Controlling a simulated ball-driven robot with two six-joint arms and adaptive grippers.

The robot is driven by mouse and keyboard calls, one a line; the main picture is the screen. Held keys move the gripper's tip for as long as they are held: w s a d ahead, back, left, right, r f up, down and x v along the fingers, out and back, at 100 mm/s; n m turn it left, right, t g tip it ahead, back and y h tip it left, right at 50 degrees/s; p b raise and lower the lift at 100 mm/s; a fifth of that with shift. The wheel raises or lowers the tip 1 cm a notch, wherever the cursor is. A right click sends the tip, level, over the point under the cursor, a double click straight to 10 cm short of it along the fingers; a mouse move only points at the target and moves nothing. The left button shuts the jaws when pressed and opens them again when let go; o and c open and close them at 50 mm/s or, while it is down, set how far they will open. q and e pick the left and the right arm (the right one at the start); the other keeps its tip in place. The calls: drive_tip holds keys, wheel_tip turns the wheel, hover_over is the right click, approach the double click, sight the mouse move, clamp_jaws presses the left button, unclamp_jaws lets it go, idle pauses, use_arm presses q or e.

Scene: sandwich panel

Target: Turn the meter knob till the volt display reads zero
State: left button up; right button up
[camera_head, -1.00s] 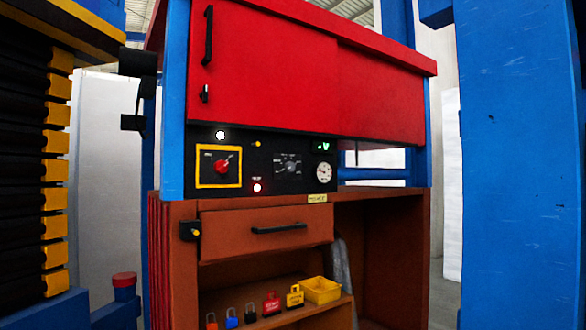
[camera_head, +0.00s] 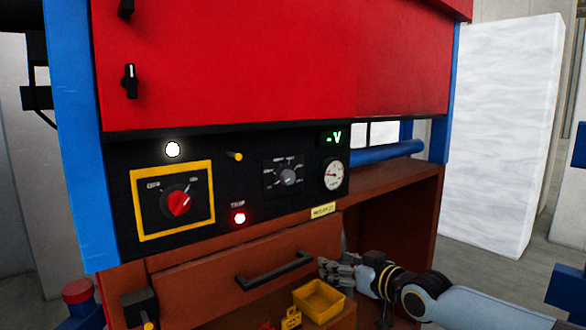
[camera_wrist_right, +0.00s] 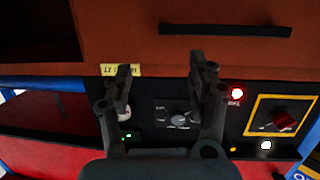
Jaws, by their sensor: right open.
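The meter knob (camera_head: 288,177) is a small grey dial on the black panel, with small marks around it. It also shows in the right wrist view (camera_wrist_right: 179,120), which looks upside down, between and beyond the fingers. The volt display (camera_head: 333,138) is up and right of the knob and shows a green dash and "V"; it is a small green glow in the wrist view (camera_wrist_right: 128,135). My right gripper (camera_head: 338,268) is open and empty, below and right of the knob, in front of the drawer's right end. My left gripper is not in view.
A round white gauge (camera_head: 332,175) sits right of the knob. A red switch in a yellow frame (camera_head: 209,222) and a lit red lamp (camera_head: 239,217) are to its left. The drawer handle (camera_head: 272,271) sticks out below. A yellow bin (camera_head: 319,300) stands under my right gripper.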

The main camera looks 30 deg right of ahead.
sight(290, 178)
use_arm(q)
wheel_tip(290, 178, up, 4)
drive_tip(key=p, duration=0.2)
use_arm(e)
wheel_tip(290, 178, up, 17)
drive_tip(key=w+a+n+t+y, duration=0.1)
drive_tip(key=w+a+t, duration=0.2)
drive_tip(key=w+b, duration=0.1)
drive_tip(key=w, duration=0.2)
drive_tip(key=w+b, duration=0.2)
drive_tip(key=w, duration=0.1)
drive_tip(key=w+b, duration=0.2)
drive_tip(key=w, duration=0.1)
drive_tip(key=shift+a+f, duration=0.1)
drive_tip(key=shift+a, duration=0.15)
drive_tip(key=shift+w, duration=0.55)
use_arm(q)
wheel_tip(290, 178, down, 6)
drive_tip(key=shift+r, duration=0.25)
use_arm(e)
drive_tip(key=c, duration=1.1)
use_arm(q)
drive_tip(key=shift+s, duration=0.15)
use_arm(e)
drive_tip(key=shift+c, duration=0.2)
